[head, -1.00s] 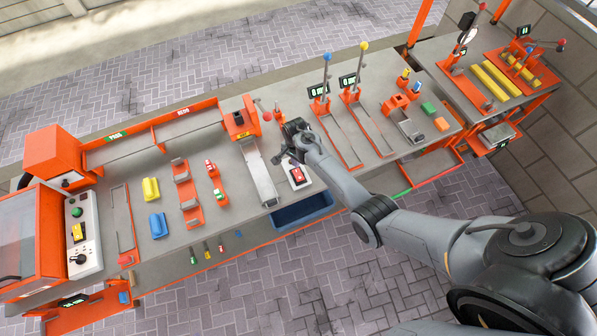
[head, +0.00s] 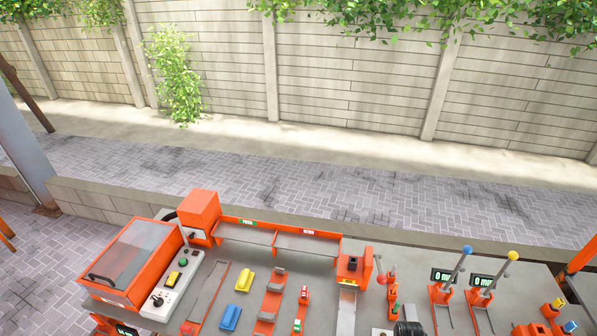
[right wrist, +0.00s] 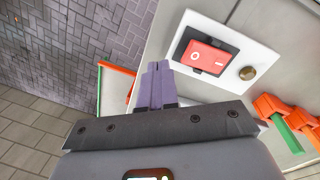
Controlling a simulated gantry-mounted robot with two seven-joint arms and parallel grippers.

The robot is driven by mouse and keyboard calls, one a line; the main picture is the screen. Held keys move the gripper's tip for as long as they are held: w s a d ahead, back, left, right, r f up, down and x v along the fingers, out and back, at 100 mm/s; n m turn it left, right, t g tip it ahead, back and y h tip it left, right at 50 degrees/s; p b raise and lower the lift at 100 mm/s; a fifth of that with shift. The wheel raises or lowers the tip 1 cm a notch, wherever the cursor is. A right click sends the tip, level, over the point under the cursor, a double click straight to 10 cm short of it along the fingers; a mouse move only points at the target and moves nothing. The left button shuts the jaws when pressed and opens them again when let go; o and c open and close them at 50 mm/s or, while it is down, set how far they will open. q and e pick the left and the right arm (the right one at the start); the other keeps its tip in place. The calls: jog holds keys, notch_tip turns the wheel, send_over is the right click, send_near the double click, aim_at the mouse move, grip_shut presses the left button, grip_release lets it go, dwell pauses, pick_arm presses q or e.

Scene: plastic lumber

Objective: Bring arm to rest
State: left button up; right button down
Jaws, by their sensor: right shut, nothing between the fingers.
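My right gripper (right wrist: 155,72) shows in the right wrist view with its two purple-grey fingers shut together and nothing between them. A red rocker switch (right wrist: 204,57) on a white plate (right wrist: 262,42) lies just beyond and to the right of the fingertips. The fingers look apart from the switch, but the exact gap is hard to judge. In the head view only a dark part of my right arm (head: 408,328) shows at the bottom edge; the fingers are out of frame. My left gripper is in neither view.
The grey workbench (head: 390,278) carries an orange machine with a clear lid (head: 128,258), yellow (head: 245,279) and blue (head: 230,318) blocks, and upright levers (head: 455,268). A brass knob (right wrist: 247,73) sits by the switch. Paving (head: 300,185) and a wall lie behind.

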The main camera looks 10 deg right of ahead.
jog(key=s+f+g, duration=0.1)
jog(key=s+f, duration=0.3)
jog(key=s, duration=0.7)
jog(key=s+a+r+n+h+p, duration=0.1)
jog(key=s+a+r+n+p, duration=0.25)
jog(key=s, duration=0.55)
jog(key=a+r+n+t, duration=0.2)
jog(key=r+n, duration=0.2)
jog(key=r, duration=0.5)
jog(key=a+r+n+t, duration=0.2)
jog(key=r+n, duration=0.3)
jog(key=r, duration=0.3)
jog(key=a+r+n+t+y+b, duration=0.1)
jog(key=a+r+n, duration=0.3)
jog(key=r, duration=0.5)
jog(key=shift+w+a+r+n+t, duration=0.3)
jog(key=shift+r+n+t, duration=0.1)
jog(key=shift+n, duration=0.15)
